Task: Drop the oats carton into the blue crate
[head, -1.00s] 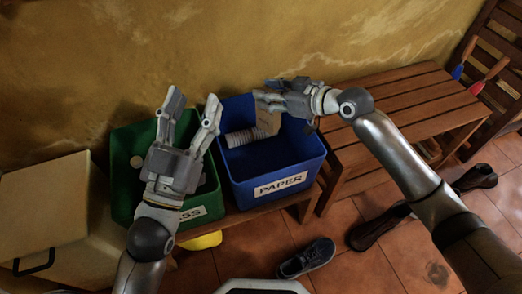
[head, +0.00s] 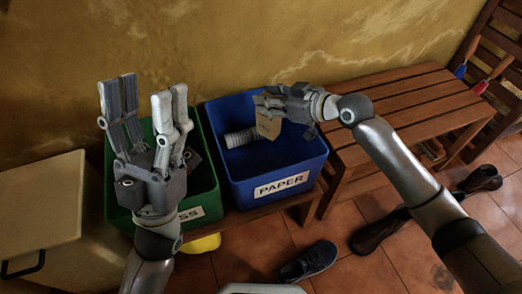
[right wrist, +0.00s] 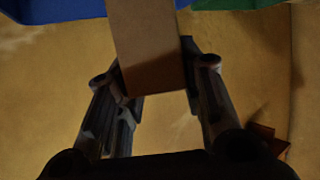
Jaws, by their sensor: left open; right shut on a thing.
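My right gripper (head: 262,106) is shut on the oats carton (head: 268,125), a plain brown box, and holds it over the blue crate (head: 313,164), which is labelled PAPER. In the right wrist view the carton (right wrist: 150,50) sits between the two fingers, its far end cut off by the top edge. Part of the blue crate (right wrist: 50,8) shows behind it at the top left. A ribbed pale roll (head: 240,137) lies inside the crate. My left gripper (head: 146,88) is open and empty, in front of and partly over the green crate.
The green crate (head: 113,205) stands left of the blue one, its label partly hidden by my left arm. Both are on a low wooden bench. A slatted bench (head: 400,105) is at the right. A cream box (head: 40,210) stands at the left; a shoe (head: 308,262) lies on the floor.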

